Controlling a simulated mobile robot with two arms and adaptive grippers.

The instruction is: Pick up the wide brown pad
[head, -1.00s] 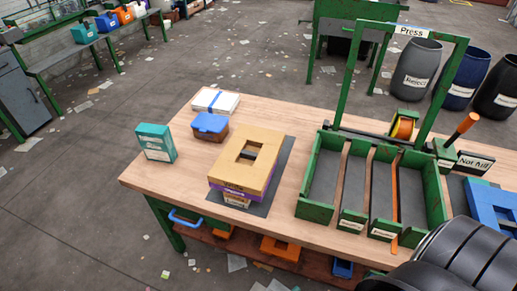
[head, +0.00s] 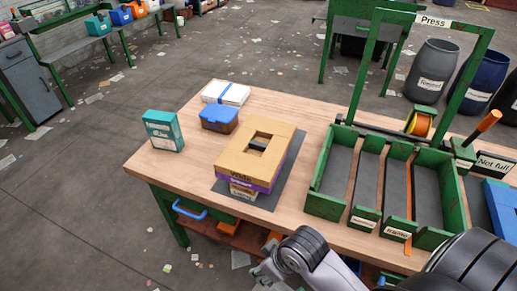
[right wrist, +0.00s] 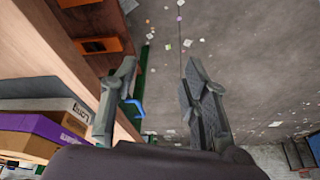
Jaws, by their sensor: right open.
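The wide brown pad (head: 240,160) is a flat tan block with a square hole and "Wide" on its front side. It lies on top of a stack, over a purple layer (head: 237,183) and smaller pieces, on a dark mat (head: 277,192). My right gripper (head: 266,275) is in front of the table's near edge, apart from the stack. In the right wrist view my right gripper (right wrist: 158,75) is open and empty, with floor between its fingers. The stack shows at the left there, with its purple layer (right wrist: 45,127). My left gripper is not in view.
A teal box (head: 163,131), a blue-lidded box (head: 219,119) and a white box (head: 226,93) stand left of and behind the stack. A green divided tray (head: 325,205) stands to its right. A lower shelf (head: 222,232) runs beneath the tabletop.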

